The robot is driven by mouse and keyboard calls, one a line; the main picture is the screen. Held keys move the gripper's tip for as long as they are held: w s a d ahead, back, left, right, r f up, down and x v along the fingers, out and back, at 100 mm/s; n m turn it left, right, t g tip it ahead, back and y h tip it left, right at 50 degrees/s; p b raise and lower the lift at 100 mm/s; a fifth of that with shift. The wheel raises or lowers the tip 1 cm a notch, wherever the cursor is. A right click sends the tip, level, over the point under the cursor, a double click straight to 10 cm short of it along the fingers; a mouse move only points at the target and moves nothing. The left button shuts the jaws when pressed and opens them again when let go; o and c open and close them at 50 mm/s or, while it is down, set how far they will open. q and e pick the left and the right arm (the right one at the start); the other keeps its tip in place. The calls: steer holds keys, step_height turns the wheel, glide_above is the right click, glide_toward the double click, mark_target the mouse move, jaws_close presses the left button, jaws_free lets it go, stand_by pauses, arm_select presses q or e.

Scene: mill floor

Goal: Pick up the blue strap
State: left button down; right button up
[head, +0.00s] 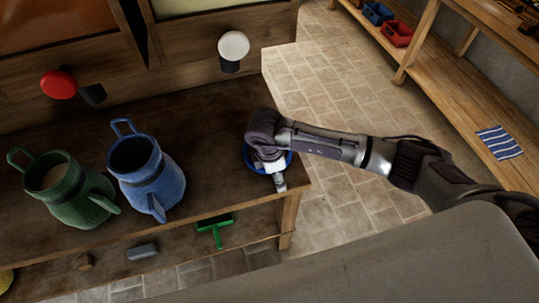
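A blue ring-shaped thing, which looks like the blue strap (248,159), lies at the right end of the dark wooden bench top (215,110). My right gripper (279,184) is directly over it, with its arm coming in from the right. The gripper and wrist hide most of the blue strap; only parts of its curved edge show on both sides. I cannot tell whether the fingers touch it or how far they are apart. My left gripper is not in view.
A blue jug (150,180) and a green jug (62,192) stand left on the bench. A green tool (215,232) and a grey block (142,251) lie on the lower shelf. Tiled floor lies between.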

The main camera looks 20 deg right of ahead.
steer(key=c, duration=1)
steer(key=shift+o, duration=0.2)
steer(key=shift+r, duration=0.1)
